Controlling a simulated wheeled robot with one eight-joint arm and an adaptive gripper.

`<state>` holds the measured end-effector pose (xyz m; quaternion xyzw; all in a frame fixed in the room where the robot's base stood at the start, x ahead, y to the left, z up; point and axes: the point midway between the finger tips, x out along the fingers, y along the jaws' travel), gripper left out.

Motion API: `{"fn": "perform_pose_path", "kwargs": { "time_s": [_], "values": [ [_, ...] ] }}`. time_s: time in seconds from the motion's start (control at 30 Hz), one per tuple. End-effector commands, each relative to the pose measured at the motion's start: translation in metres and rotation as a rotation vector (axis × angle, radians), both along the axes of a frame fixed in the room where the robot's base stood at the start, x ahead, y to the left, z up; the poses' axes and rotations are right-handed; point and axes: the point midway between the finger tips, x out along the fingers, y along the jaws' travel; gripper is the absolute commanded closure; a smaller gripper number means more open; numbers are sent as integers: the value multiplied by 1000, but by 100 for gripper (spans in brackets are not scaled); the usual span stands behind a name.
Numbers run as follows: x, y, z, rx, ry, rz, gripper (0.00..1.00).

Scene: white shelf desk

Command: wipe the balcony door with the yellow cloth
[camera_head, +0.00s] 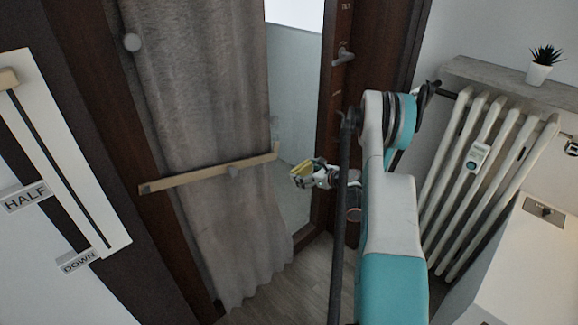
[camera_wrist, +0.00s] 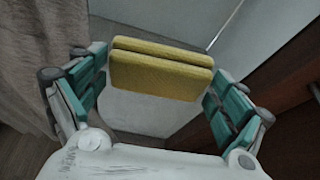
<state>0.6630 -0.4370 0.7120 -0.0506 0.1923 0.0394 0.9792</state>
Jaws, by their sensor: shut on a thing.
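The yellow cloth (camera_wrist: 160,74) is a folded, thick pad held between the two fingers of my gripper (camera_wrist: 158,82) in the wrist view. In the head view my gripper (camera_head: 312,174) is near the middle, with the yellow cloth (camera_head: 301,171) at its tip. The balcony door has a dark brown wooden frame (camera_head: 336,110) with a handle, and pale glass (camera_head: 293,100) shows beside the curtain. The cloth is in front of the lower part of the glass. I cannot tell whether it touches it.
A grey curtain (camera_head: 200,110) with a wooden bar (camera_head: 210,173) across it covers the left of the doorway. A white radiator (camera_head: 480,170) stands at the right under a shelf (camera_head: 500,77) with a potted plant (camera_head: 541,65). Grey floor (camera_head: 305,275) shows below the door.

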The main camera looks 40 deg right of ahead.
Motion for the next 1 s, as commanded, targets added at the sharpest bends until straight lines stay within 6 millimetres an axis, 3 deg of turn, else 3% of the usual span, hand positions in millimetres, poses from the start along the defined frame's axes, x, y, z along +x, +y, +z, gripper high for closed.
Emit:
{"fn": "perform_pose_path", "kwargs": {
  "time_s": [0.1, 0.27, 0.8, 1.0],
  "values": [
    [-8, -5, -2, 0, -1, -18, 28],
    [-2, -4, -2, 0, -1, -19, 28],
    [46, 0, -2, -1, 0, -17, 28],
    [52, 0, -2, 0, -1, -18, 28]
  ]
}}
